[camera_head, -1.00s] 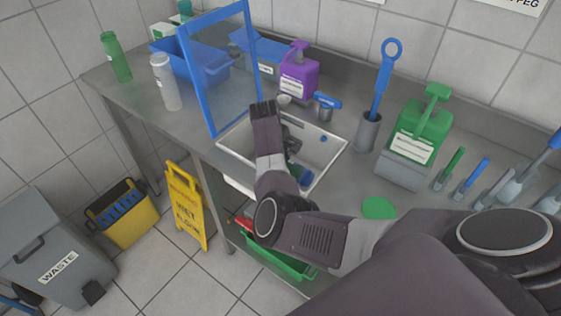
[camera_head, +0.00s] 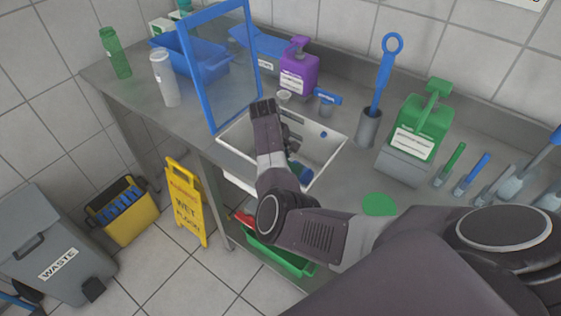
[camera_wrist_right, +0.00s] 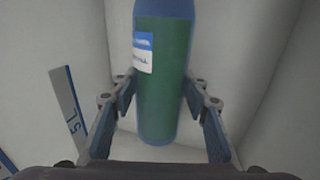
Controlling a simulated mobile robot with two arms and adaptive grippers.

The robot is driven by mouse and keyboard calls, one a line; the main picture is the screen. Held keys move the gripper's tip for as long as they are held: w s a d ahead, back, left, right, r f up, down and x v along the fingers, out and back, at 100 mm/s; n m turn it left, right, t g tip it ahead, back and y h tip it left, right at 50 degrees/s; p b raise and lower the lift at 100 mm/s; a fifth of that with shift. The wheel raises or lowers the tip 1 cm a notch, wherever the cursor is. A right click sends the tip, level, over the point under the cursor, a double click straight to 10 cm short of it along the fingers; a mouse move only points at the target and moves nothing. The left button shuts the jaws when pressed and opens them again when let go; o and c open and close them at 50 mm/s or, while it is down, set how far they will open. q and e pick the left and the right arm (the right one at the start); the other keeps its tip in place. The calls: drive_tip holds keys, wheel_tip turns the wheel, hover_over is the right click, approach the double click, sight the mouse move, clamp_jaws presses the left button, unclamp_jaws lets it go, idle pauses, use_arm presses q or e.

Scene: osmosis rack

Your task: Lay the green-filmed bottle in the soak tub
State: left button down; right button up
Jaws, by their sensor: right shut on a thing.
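A bottle (camera_wrist_right: 163,75) with a green lower part, a blue upper part and a white-blue label is between the fingers of my right gripper (camera_wrist_right: 165,92), which is shut on it. White walls of the tub (camera_wrist_right: 256,40) surround it in the right wrist view. In the head view the white soak tub (camera_head: 325,150) is set at the counter's front edge. My right gripper is inside it, mostly hidden by my wrist, and only a blue-green bit of the bottle (camera_head: 300,171) shows. I cannot tell whether the bottle touches the tub floor. My left gripper is out of view.
A blue-framed clear screen (camera_head: 222,70) stands at the tub's left rear. A purple jug (camera_head: 299,66) and a grey holder with a blue brush (camera_head: 369,128) stand behind. A green jug (camera_head: 420,128) is to the right. A green bottle (camera_head: 116,54) and a whitish bottle (camera_head: 165,80) stand left.

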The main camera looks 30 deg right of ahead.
drive_tip(key=o, duration=2)
drive_tip(key=p+v, duration=1)
drive_tip(key=p, duration=0.2)
drive_tip(key=shift+p, duration=0.35)
